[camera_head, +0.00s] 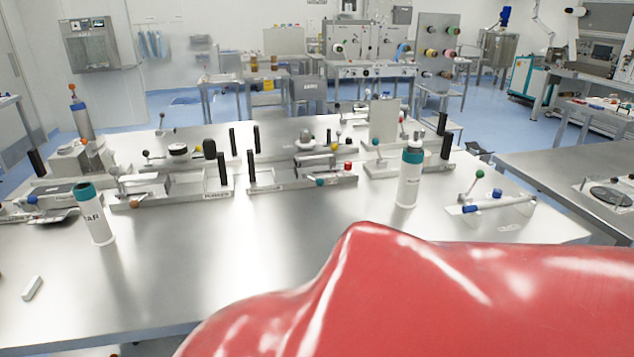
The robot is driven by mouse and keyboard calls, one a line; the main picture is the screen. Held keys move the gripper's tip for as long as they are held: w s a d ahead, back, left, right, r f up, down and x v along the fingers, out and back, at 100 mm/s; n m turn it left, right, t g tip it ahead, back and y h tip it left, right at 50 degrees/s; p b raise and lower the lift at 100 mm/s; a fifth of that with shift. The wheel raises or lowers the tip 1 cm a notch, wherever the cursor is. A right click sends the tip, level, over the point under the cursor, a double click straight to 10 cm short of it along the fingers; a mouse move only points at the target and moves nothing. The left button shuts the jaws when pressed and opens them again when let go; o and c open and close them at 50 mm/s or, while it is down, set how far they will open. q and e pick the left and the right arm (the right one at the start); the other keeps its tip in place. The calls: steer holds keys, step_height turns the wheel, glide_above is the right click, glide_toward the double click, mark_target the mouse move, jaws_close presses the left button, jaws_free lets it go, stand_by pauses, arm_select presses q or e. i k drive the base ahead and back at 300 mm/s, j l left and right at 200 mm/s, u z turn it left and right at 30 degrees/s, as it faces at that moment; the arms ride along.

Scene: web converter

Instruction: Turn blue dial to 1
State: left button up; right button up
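No dial with a readable number 1 can be made out. Several small blue parts show in the head view. A blue knob (470,209) sits at the left end of a metal bar fixture (505,204) on the right of the steel table. A blue collar (78,106) is on a grey cylinder at the back left. A small blue part (33,199) is on a dark device at the left edge. I cannot tell which of them is the blue dial. Neither of my grippers is in view.
The steel table (150,290) has clear room at its front left, with a small white block (32,288). White bottles with teal caps stand left (97,222) and right (409,182). Fixtures with levers line the middle. A glossy red surface blocks the lower right.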

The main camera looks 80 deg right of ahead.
mark_target(497, 193)
steer(key=z, duration=3.85)
steer(key=l+u, duration=0.1)
steer(key=u, duration=0.35)
steer(key=i+l+u, duration=0.1)
steer(key=u, duration=0.35)
steer(key=i+l+u, duration=0.15)
steer(key=l+u, duration=0.3)
steer(key=l, duration=0.45)
steer(key=l+u, duration=0.45)
steer(key=l, duration=0.4)
